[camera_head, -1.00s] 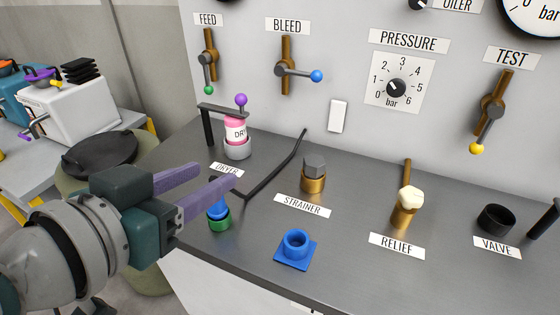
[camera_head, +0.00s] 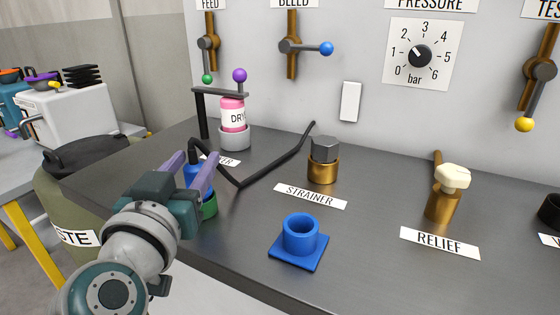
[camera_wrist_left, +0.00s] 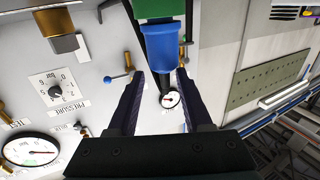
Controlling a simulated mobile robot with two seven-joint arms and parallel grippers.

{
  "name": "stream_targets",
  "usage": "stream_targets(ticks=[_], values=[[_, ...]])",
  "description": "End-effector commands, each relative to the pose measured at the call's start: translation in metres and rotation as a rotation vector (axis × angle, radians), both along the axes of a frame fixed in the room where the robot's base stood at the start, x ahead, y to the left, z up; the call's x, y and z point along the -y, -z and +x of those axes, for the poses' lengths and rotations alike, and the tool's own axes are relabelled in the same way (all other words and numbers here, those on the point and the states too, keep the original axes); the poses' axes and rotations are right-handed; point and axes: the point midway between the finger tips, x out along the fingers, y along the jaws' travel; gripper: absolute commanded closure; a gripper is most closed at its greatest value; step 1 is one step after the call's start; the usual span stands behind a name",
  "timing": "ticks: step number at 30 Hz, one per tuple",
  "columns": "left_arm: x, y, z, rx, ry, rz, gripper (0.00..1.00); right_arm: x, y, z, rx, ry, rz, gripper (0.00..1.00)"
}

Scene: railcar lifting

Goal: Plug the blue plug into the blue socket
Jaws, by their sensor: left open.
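The blue plug (camera_head: 192,178) stands upright in a green holder (camera_head: 209,206) on the grey bench, with a black cable leaving its top. My left gripper (camera_head: 193,162) is open, with its purple fingers at either side of the plug; the hand hides part of plug and holder. In the left wrist view the plug (camera_wrist_left: 163,45) lines up with the gap between the fingertips (camera_wrist_left: 160,74), with space on both sides. The blue socket (camera_head: 301,235), a round cup on a square base, sits empty to the right, near the bench's front edge. My right gripper is not in view.
The black cable (camera_head: 268,165) runs across the bench behind the plug. The pink dryer bottle (camera_head: 233,113), brass strainer (camera_head: 323,168) and relief valve (camera_head: 442,203) stand further back or right. The bench between holder and socket is clear.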

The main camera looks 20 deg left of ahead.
Motion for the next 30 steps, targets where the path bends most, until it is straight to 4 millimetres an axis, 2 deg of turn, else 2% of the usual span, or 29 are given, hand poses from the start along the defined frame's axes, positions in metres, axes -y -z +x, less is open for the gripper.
stream_targets(ticks=[9, 19, 30], values=[[-0.020, -0.002, 0.041, 0.002, 0.001, 0.001, 0.50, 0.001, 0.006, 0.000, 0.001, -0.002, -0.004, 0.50], [-0.022, -0.003, 0.047, 0.000, 0.001, 0.000, 0.51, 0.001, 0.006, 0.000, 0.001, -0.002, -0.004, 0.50], [-0.022, -0.003, 0.046, 0.000, 0.001, 0.000, 0.93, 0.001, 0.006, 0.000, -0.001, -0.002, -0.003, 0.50]])
